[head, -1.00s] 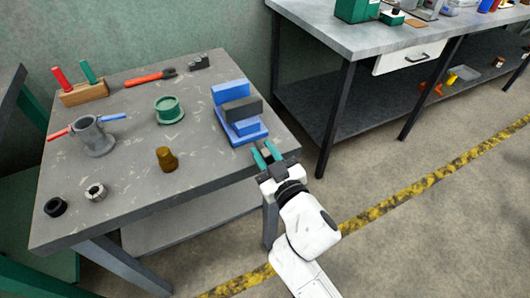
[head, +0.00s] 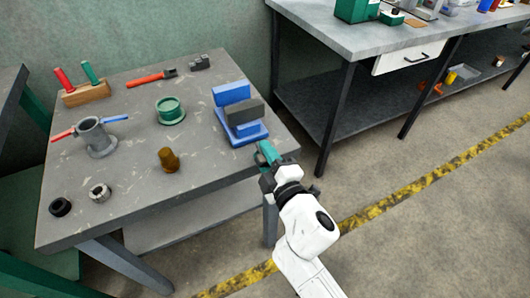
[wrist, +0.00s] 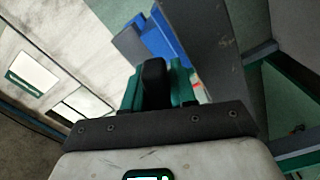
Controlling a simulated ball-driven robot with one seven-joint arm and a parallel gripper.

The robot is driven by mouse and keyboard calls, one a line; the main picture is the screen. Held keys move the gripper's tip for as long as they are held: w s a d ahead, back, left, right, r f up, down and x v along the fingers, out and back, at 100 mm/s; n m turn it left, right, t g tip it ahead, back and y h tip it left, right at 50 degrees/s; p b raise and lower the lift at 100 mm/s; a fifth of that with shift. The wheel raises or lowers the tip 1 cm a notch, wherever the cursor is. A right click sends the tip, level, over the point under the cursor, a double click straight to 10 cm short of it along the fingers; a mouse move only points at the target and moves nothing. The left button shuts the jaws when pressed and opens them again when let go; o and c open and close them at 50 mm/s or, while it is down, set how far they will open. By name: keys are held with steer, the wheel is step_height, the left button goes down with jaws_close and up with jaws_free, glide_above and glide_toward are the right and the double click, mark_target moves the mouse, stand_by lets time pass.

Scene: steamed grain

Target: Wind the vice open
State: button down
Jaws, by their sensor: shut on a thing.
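The vice (head: 246,134) stands at the right front edge of the table, with a blue base, a blue back jaw and a dark grey block in front of it. Its blue body also shows behind the fingers in the wrist view (wrist: 163,37). My gripper (head: 266,156) is just off the table edge at the vice's front end, its teal fingers rolled onto their side. In the wrist view, my gripper (wrist: 157,82) is shut on a dark rounded piece, apparently the vice handle (wrist: 153,80). The head view hides the handle behind the fingers.
The grey table (head: 130,185) also holds a green round pot (head: 170,111), a brown knob-like piece (head: 169,160), a grey cylinder with red and blue handles (head: 97,138), two rings and several tools. A workbench (head: 340,38) stands at the back right. Floor right of the table is clear.

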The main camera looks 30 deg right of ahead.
steer(key=shift+f+n, duration=0.1)
steer(key=shift+n, duration=2.2)
steer(key=c, duration=1)
jaws_free()
steer(key=s+b, duration=0.2)
steer(key=s, duration=0.9)
steer(key=shift+w, duration=0.1)
